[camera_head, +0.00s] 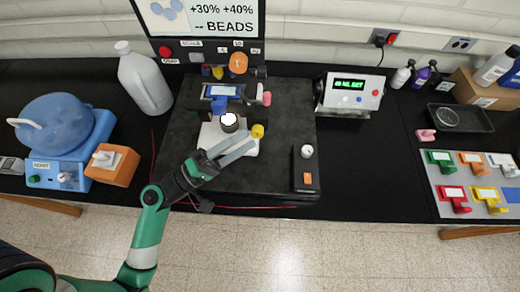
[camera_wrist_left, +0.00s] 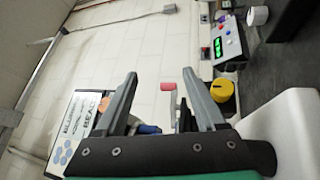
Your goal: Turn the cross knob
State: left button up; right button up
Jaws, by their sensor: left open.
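My left gripper (camera_head: 251,138) reaches in from the lower left to the black machine in the middle, its two fingers apart and empty. A yellow knob (camera_head: 258,130) sits right by the fingertips in the head view; its exact shape is too small to tell there. In the left wrist view, the yellow knob (camera_wrist_left: 222,90) lies to the right of the open fingers (camera_wrist_left: 160,78), outside the gap. A pink-tipped handle (camera_wrist_left: 168,87) shows between the fingers, farther off. I cannot tell for certain which knob is the cross knob. My right gripper does not show.
A white jug (camera_head: 145,78) and a blue machine (camera_head: 65,140) with an orange box (camera_head: 112,165) stand at the left. A display box (camera_head: 350,92) stands right of the machine. A black control box (camera_head: 306,168) lies at front right. Coloured parts lie far right.

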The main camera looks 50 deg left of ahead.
aim_at(253, 136)
pick_arm(q)
jog(key=s+a+f+n+g+y+b, duration=0.15)
jog(key=s+f+n+y, duration=0.3)
jog(key=f, duration=0.45)
jog(key=w+p, duration=0.1)
jog(key=w, duration=0.2)
jog(key=w+a+p, duration=0.1)
jog(key=w, duration=0.2)
jog(key=w+a+r+p, duration=0.1)
jog(key=w, duration=0.3)
jog(key=shift+w, duration=0.5)
grip_shut()
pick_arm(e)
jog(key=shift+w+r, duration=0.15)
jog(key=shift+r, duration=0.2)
